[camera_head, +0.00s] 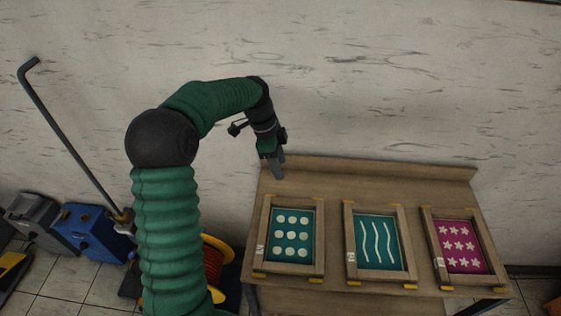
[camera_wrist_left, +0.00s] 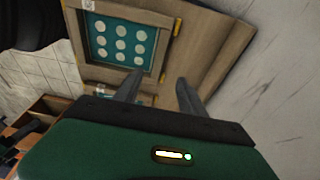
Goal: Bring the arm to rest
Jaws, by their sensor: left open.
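My left arm rises from the bottom and bends over to the right in the head view. My left gripper (camera_head: 277,168) hangs pointing down above the back left corner of the wooden table (camera_head: 330,180). In the left wrist view the two fingers (camera_wrist_left: 158,92) are apart with nothing between them. The nearest frame, a wooden one with a teal panel of white dots (camera_head: 291,233), lies on the table in front of the gripper. It also shows in the left wrist view (camera_wrist_left: 120,40). My right gripper is in neither view.
A frame with wavy white lines (camera_head: 376,241) and one with white stars on pink (camera_head: 461,246) lie farther right. The pale wall (camera_head: 380,80) stands behind the table.

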